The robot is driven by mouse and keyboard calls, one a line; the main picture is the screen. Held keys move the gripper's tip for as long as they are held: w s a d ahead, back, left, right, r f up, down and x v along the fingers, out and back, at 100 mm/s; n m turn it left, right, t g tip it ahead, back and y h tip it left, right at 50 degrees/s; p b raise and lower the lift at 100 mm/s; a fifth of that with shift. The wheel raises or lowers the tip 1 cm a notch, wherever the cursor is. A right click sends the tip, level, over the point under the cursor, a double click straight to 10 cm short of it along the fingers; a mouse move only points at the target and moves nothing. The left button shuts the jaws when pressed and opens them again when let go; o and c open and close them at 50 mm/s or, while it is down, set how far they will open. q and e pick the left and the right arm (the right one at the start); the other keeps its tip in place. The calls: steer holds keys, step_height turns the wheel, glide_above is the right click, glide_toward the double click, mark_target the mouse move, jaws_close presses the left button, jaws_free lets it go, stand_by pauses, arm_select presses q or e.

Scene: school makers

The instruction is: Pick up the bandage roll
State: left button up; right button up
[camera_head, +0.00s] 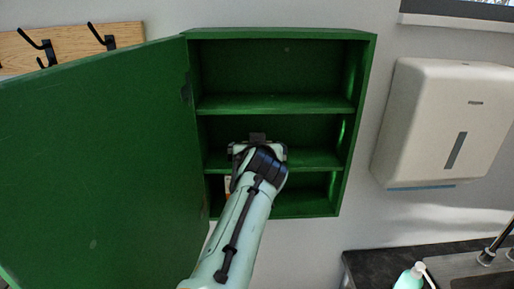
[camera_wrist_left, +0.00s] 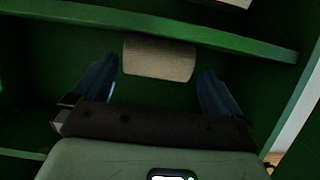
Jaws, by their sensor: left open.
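The bandage roll (camera_wrist_left: 158,58) is a beige cylinder lying on its side inside the green cabinet (camera_head: 280,34). In the left wrist view it lies ahead of my left gripper (camera_wrist_left: 158,72), between the lines of the two dark blue fingers and close to their tips. The fingers are spread, with gaps on both sides of the roll. In the head view my left gripper (camera_head: 257,146) reaches into the middle compartment, and my wrist hides most of what is in front of it. I cannot clearly make out the roll there.
The cabinet door (camera_head: 100,160) stands open to the left. Shelves (camera_head: 275,104) lie above and below my gripper. A small white and orange item (camera_head: 228,186) partly shows on the bottom shelf.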

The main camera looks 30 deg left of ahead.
arm_select(q)
steer(key=shift+w+a, duration=0.25)
steer(key=p+x, duration=0.1)
steer(key=x, duration=0.2)
steer(key=shift+w, duration=0.35)
steer(key=shift+w+a+f+p, duration=0.2)
steer(key=shift+w+f+p, duration=0.1)
steer(key=shift+w, duration=0.15)
steer(key=shift+s, duration=0.2)
arm_select(e)
steer(key=shift+w+r, duration=0.9)
steer(key=shift+r, duration=0.2)
arm_select(q)
steer(key=c, duration=0.9)
steer(key=shift+o, duration=0.2)
steer(key=shift+r, duration=0.1)
